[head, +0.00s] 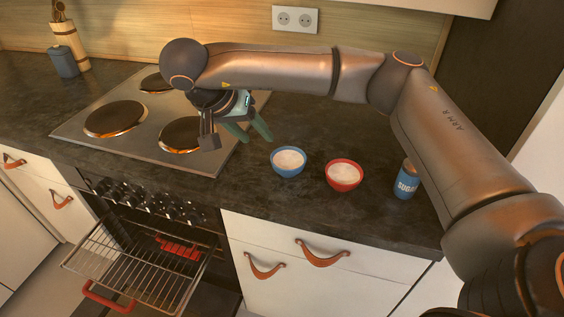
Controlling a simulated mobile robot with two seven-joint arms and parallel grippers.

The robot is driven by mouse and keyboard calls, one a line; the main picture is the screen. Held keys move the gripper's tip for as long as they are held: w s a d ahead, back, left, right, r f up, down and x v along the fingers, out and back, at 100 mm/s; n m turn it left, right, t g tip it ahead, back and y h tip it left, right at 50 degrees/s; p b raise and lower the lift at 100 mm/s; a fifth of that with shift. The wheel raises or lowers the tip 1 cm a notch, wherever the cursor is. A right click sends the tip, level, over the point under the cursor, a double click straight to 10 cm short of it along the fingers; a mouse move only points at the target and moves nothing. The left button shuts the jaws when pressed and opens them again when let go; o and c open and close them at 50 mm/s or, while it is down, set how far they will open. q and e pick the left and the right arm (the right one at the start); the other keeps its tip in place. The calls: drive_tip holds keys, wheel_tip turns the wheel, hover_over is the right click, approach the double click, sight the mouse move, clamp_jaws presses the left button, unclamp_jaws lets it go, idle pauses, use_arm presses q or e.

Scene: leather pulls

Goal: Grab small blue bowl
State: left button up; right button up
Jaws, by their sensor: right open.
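The small blue bowl (288,170) stands upright on the dark countertop, with white contents inside. My right gripper (253,138) is open, with its green fingers spread just up and left of the blue bowl, near the right edge of the cooktop. The gripper is apart from the bowl in the picture, and nothing shows between its fingers. My right arm comes in from the right and arches over the back of the counter. My left gripper is not in view.
A red bowl (343,176) with white contents stands just right of the blue one. A blue sugar can (407,180) is further right. The cooktop (160,122) lies left. Below, the oven is open with a wire rack (140,262) pulled out.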

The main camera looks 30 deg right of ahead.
sight(272, 157)
drive_tip(key=b+x, duration=0.1)
drive_tip(key=x, duration=0.5)
drive_tip(key=shift+f, duration=0.15)
drive_tip(key=shift+x, duration=2.55)
drive_tip(key=shift+a+f, duration=0.1)
drive_tip(key=shift+a, duration=0.05)
clamp_jaws()
